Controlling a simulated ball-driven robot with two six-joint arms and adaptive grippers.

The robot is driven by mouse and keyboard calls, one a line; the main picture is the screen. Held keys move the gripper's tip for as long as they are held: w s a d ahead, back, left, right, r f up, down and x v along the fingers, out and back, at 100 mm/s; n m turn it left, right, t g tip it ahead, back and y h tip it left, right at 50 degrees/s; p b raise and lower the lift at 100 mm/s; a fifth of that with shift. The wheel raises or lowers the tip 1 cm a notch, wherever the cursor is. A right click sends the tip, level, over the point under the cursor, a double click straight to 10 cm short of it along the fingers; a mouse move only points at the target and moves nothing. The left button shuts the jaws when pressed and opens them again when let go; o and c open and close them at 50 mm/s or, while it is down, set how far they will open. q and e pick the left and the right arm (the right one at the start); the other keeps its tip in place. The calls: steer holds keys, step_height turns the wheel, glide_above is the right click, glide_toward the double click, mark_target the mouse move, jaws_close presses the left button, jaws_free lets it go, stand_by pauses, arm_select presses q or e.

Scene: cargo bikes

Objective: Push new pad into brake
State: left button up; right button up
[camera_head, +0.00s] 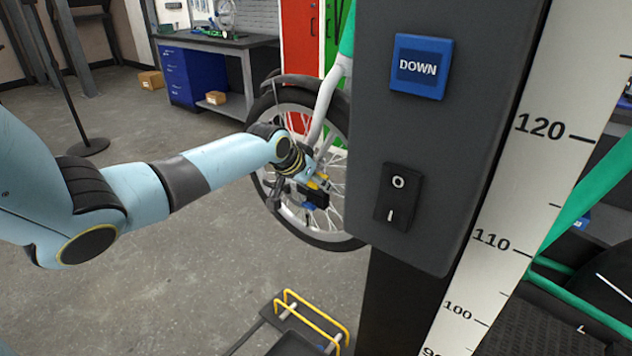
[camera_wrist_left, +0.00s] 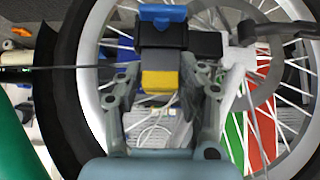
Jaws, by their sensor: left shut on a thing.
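My left arm reaches in from the left of the head view, and its gripper (camera_head: 319,182) is at the hub area of a bike wheel (camera_head: 338,225). In the left wrist view the gripper (camera_wrist_left: 160,68) is shut on a small block with a yellow end (camera_wrist_left: 160,82), which I take to be the new pad. The block's far end meets a black body (camera_wrist_left: 163,35) with a blue part (camera_wrist_left: 163,15), apparently the brake. I cannot tell how deep the pad sits in it. My right gripper is not in view.
A dark control column with a blue DOWN button (camera_head: 421,67) and a rocker switch (camera_head: 398,195) fills the centre right and covers part of the wheel. A yellow-railed stand (camera_head: 312,318) is on the floor below. A workbench (camera_head: 215,40) stands behind. Floor at left is mostly clear.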

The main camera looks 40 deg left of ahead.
arm_select(q)
steer(key=shift+s+f, duration=0.1)
steer(key=shift+f, duration=0.25)
steer(key=o, duration=1)
steer(key=shift+f, duration=0.15)
steer(key=shift+o, duration=0.2)
